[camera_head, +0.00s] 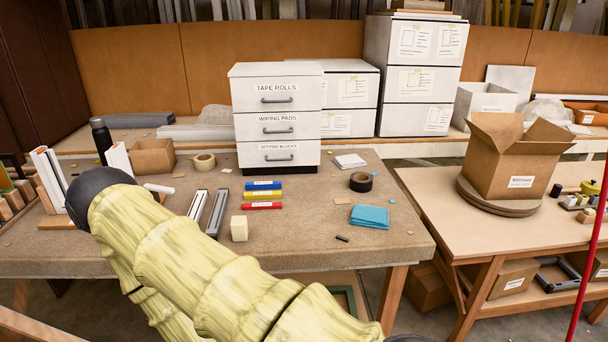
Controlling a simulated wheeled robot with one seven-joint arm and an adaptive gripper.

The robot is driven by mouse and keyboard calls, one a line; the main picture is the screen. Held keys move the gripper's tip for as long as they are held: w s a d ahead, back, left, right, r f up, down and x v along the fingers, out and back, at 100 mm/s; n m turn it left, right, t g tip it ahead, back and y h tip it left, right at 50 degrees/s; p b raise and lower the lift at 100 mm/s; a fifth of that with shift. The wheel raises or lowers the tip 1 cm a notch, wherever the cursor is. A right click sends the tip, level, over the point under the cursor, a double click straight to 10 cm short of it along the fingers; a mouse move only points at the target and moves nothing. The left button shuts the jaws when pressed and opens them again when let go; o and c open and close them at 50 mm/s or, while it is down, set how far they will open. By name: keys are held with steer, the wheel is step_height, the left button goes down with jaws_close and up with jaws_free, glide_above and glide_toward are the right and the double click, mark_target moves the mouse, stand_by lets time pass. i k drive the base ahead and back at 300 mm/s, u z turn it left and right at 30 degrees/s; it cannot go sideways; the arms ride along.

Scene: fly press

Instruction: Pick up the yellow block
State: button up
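A yellow block (262,195), long and flat, lies on the workbench (330,235) in front of the white drawer unit. A blue block (263,185) lies just behind it and a red block (262,206) just in front, all roughly parallel. A cream, upright block (239,228) stands to the front left of them. My arm, in a pale yellow sleeve, crosses the lower left of the view. My gripper does not show, so its position and opening cannot be seen. Nothing covers the yellow block.
The drawer unit (277,117) stands behind the blocks. Two metal bars (208,212) lie to their left. Black tape (361,182) and a folded blue cloth (369,216) lie to the right. Bench space between blocks and cloth is mostly clear. A second table (440,197) holds an open carton (515,160).

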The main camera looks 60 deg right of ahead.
mark_target(263, 195)
steer(key=z, duration=1.2)
steer(key=i, duration=0.1)
steer(key=z, duration=0.15)
